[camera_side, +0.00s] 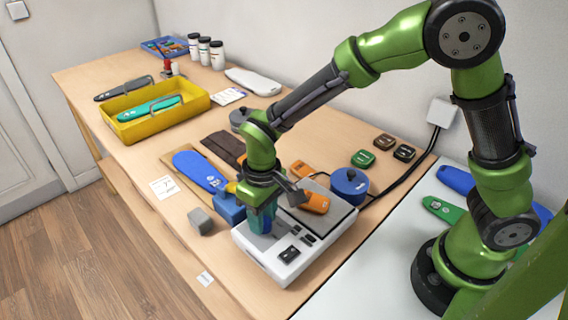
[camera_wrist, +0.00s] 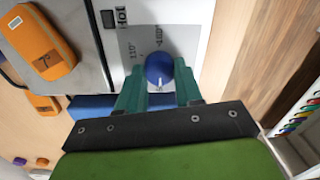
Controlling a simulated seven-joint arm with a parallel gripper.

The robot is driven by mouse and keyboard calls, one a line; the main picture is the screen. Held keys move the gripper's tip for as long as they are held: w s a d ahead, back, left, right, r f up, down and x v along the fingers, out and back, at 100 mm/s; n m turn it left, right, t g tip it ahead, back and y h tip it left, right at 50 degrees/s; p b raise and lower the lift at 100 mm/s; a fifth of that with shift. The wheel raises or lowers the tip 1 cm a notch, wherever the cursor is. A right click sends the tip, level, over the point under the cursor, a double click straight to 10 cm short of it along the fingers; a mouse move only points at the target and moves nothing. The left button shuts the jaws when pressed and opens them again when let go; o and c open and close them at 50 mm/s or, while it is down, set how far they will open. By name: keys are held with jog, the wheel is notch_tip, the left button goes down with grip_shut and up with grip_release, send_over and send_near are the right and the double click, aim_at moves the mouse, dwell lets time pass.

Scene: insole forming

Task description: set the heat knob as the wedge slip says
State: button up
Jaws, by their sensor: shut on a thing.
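The heat knob (camera_wrist: 159,68) is round and blue, in the wrist view on a grey dial panel marked 110° and what looks like 180°. My gripper (camera_wrist: 160,84) is shut on it, one teal finger on each side. The knob's white mark shows on its side nearest my gripper. In the side view my gripper (camera_side: 263,218) reaches down to the front panel of the white heater (camera_side: 270,262) and hides the knob. A white slip (camera_side: 163,187) lies left of the blue insole and a smaller one (camera_side: 205,279) near the table's front edge; their writing is unreadable.
An orange wedge marked 7° (camera_wrist: 42,45) lies on the heater's plate, beside my gripper. A blue block (camera_side: 229,208) and a grey block (camera_side: 200,221) stand left of the heater. A blue round pot (camera_side: 349,186) stands behind it. A yellow tray (camera_side: 190,103) is farther back.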

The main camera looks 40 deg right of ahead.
aim_at(269, 219)
jog(key=shift+m, duration=0.3)
jog(key=m, duration=0.5)
jog(key=shift+m, duration=0.4)
jog(key=m, duration=0.4)
jog(key=shift+s+d+m, duration=0.1)
jog(key=shift+m, duration=0.6)
jog(key=o, duration=1)
jog(key=shift+r, duration=0.1)
jog(key=r, duration=1.6)
jog(key=shift+s+d+r, duration=0.3)
jog(key=shift+s+r, duration=0.05)
jog(key=shift+r, duration=0.05)
